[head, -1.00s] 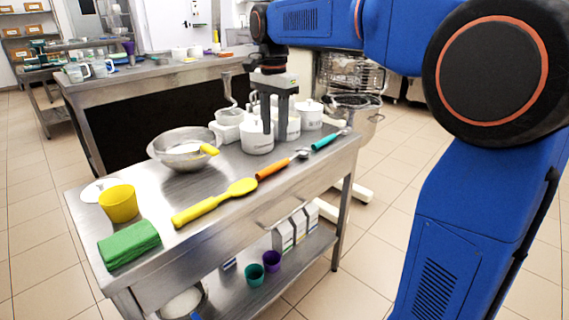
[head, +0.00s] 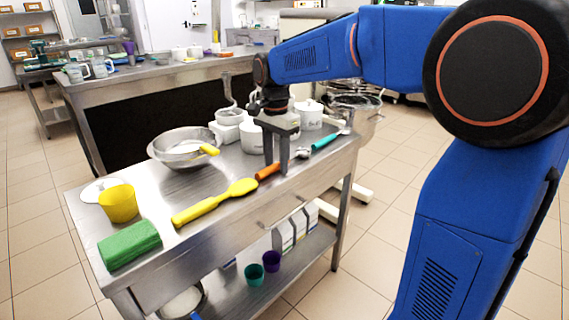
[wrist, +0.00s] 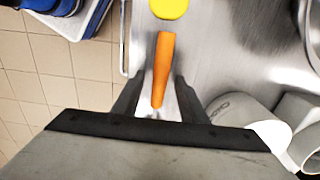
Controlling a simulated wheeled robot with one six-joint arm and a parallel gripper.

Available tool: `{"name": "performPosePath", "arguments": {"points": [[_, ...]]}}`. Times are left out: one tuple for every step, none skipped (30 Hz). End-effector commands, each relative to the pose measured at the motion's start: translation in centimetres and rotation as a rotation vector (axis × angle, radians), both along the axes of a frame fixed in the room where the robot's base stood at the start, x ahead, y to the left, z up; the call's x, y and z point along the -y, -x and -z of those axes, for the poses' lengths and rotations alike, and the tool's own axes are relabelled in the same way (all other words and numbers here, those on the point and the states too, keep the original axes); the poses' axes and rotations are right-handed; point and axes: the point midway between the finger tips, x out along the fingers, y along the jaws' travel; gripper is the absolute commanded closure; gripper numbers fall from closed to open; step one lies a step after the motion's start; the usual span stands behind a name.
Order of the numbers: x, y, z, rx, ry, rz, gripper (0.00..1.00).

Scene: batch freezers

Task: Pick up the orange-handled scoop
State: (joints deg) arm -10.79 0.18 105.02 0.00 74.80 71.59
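The orange-handled scoop (head: 266,170) lies on the steel table (head: 225,223) near its front edge. Its metal head shows just right of my gripper in the head view. My gripper (head: 276,170) points down over the scoop's handle. In the wrist view, the orange handle (wrist: 163,70) runs between the two dark fingers (wrist: 157,90), with a visible gap on each side. The gripper is open and holds nothing. The gripper body hides the scoop's head in the wrist view. Whether the fingertips touch the table is unclear.
A yellow spatula (head: 214,203) lies just left of the scoop, and a teal-handled scoop (head: 325,140) lies to the right. A metal bowl (head: 172,157) and white canisters (head: 308,118) stand behind. A yellow cup (head: 118,204) and green cloth (head: 130,245) sit at the left.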

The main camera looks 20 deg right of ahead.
Motion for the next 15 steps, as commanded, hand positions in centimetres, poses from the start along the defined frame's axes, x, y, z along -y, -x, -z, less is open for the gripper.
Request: {"name": "performPosePath", "arguments": {"points": [[0.0,0.0,0.02,0.0,0.0,0.0,0.61],[0.0,0.0,0.01,0.0,0.0,0.0,0.61],[0.0,-0.01,0.0,0.0,0.0,0.0,0.61],[0.0,-0.01,0.0,0.0,0.0,0.0,0.61],[0.0,-0.01,0.0,0.0,0.0,0.0,0.61],[0.0,-0.01,0.0,0.0,0.0,0.0,0.71],[0.0,-0.01,-0.01,0.0,0.0,0.0,0.78],[0.0,-0.01,-0.01,0.0,0.0,0.0,0.85],[0.0,-0.01,-0.01,0.0,0.0,0.0,0.94],[0.0,-0.01,-0.01,0.0,0.0,0.0,1.0],[0.0,-0.01,-0.01,0.0,0.0,0.0,1.0],[0.0,-0.01,-0.02,0.0,0.0,0.0,1.0],[0.0,-0.01,-0.03,0.0,0.0,0.0,1.0],[0.0,-0.01,-0.03,0.0,0.0,0.0,1.0],[0.0,-0.01,-0.03,0.0,0.0,0.0,1.0]]}}
